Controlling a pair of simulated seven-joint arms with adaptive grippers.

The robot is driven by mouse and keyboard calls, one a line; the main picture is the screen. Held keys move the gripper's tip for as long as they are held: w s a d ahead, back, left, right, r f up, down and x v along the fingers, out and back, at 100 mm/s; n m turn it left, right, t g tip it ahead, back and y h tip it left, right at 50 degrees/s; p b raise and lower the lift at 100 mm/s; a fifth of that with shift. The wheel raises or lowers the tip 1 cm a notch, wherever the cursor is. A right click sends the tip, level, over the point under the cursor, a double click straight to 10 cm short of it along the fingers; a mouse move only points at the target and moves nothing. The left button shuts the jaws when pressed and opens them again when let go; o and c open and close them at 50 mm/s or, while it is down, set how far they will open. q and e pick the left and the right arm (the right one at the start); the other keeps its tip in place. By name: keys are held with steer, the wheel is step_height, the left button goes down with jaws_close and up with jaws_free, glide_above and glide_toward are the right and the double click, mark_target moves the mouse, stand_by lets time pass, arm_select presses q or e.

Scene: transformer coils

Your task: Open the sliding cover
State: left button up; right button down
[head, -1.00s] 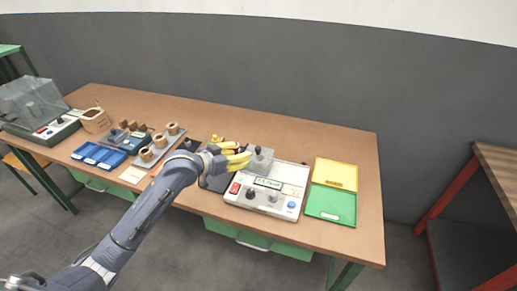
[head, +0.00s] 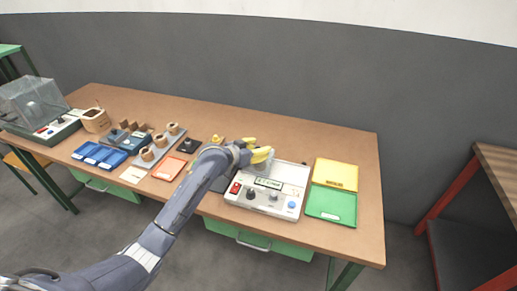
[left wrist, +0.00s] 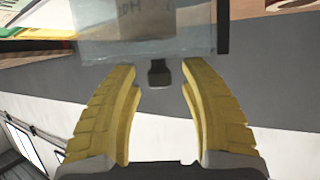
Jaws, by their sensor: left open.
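The white device (head: 268,190) with a red switch, dark knobs and a small display stands on the table at centre right. The see-through cover at its back left is mostly hidden by my left gripper (head: 262,149) in the head view. In the left wrist view the clear cover (left wrist: 140,38) fills the top middle, with a dark handle (left wrist: 158,73) hanging from it in the picture. The yellow fingers of my left gripper are open, one on each side of the handle, with a gap on both sides. My right gripper is not in view.
A yellow tray (head: 336,173) and a green tray (head: 331,205) lie right of the device. Left of my arm are an orange tray (head: 169,168), blue bins (head: 99,154) and coils (head: 160,140). Another machine with a clear hood (head: 33,100) stands far left.

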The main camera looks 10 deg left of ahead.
arm_select(q)
steer(key=shift+c, duration=0.2)
jaws_close()
steer(key=shift+r, duration=0.1)
stand_by(0.4)
